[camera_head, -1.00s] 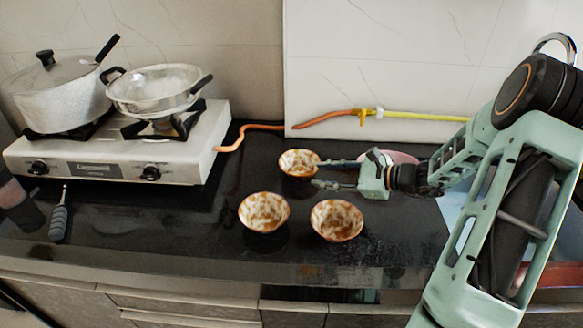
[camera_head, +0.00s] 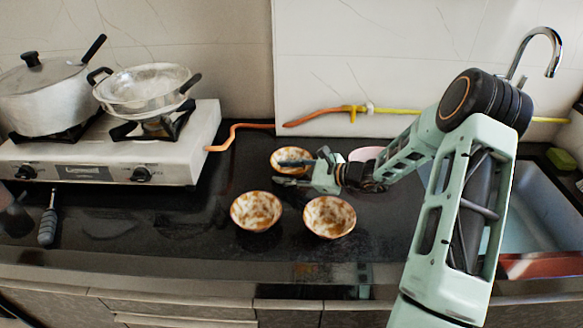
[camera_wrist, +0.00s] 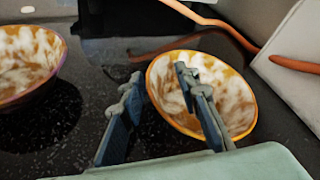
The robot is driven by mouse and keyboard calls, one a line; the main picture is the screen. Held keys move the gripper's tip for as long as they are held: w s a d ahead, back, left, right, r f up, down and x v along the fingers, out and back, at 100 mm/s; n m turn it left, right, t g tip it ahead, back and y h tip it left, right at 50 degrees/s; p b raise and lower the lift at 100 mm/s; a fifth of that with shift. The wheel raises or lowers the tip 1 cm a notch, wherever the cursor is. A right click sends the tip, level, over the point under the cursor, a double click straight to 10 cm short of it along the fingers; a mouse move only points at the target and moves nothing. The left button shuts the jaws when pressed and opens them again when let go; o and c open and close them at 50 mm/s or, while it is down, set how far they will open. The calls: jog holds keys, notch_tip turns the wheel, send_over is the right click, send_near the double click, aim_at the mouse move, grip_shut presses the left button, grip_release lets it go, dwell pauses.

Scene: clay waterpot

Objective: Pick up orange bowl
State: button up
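Several views of orange-and-white mottled bowls show: the back bowl (camera_head: 285,154) stands upright on the dark counter, with two like it in front, the front left bowl (camera_head: 256,212) and front right bowl (camera_head: 329,217). My gripper (camera_head: 279,172) is at the back bowl, its fingers pointing left and covering part of it. In the wrist view, the fingers of my gripper (camera_wrist: 157,74) are apart. One finger is over the inside of the back bowl (camera_wrist: 226,86), the other outside its left rim. I cannot tell whether either touches it. Another bowl (camera_wrist: 24,62) is at the left.
A pink bowl (camera_head: 364,154) is partly hidden behind my arm. An orange hose (camera_head: 240,128) runs along the wall behind the back bowl. A stove (camera_head: 110,150) with pots is at left, a sink (camera_head: 540,215) at right.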

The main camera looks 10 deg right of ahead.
grip_shut()
jog(key=shift+d+r, duration=0.1)
jog(key=shift+r, duration=0.05)
dwell(0.4)
jog(key=shift+r, duration=0.25)
notch_tip(320, 180, up, 2)
jog(key=shift+r, duration=0.1)
jog(key=s+d+r+p, duration=0.1)
jog(key=s+d+r, duration=0.6)
jog(key=s+r, duration=0.35)
jog(key=shift+n, duration=0.3)
jog(key=s+a, duration=0.1)
jog(key=s+a+f, duration=0.2)
jog(key=a, duration=0.1)
jog(key=shift+s, duration=0.1)
